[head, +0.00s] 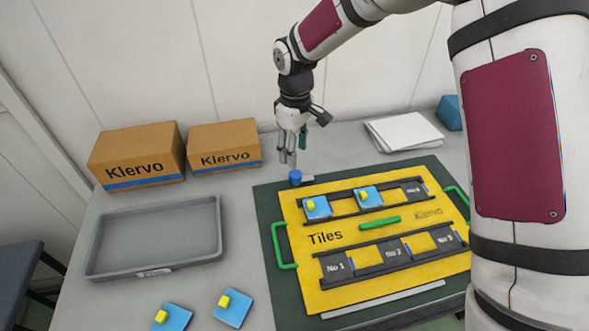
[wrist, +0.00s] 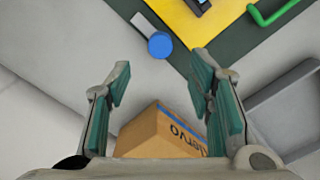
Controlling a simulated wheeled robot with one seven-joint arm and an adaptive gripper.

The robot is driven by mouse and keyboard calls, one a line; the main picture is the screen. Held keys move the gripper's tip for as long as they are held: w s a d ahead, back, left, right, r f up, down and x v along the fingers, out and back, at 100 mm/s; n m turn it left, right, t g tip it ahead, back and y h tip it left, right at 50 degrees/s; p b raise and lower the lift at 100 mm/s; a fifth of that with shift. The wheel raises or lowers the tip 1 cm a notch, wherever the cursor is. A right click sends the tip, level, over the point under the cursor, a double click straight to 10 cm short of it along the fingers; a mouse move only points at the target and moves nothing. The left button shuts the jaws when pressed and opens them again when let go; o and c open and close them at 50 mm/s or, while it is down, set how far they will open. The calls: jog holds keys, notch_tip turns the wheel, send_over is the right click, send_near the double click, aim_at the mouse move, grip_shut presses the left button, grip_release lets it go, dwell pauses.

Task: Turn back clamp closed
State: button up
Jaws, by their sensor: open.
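The back clamp shows as a round blue knob (head: 295,177) at the back left corner of the yellow board (head: 290,213). In the wrist view the blue knob (wrist: 160,45) has a short pale bar (wrist: 140,22) reaching to the upper left, roughly along the edge of the dark green mat and not across the yellow board. My gripper (head: 288,158) is open and empty, pointing down above and slightly behind the knob. In the wrist view my gripper (wrist: 159,82) has its fingers wide apart, with the knob beyond the fingertips and not touched.
The board carries two blue tiles (head: 317,207) with yellow knobs in its back rail. Green handles (head: 283,246) stand at its sides. A grey tray (head: 157,240), two loose tiles (head: 234,308), cardboard boxes (head: 224,145) and white sheets (head: 403,132) lie around. Table around the knob is clear.

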aim_at(295, 174)
notch_tip(295, 174, down, 8)
jog(key=shift+f+p, duration=0.1)
jog(key=shift+p, duration=0.2)
grip_shut()
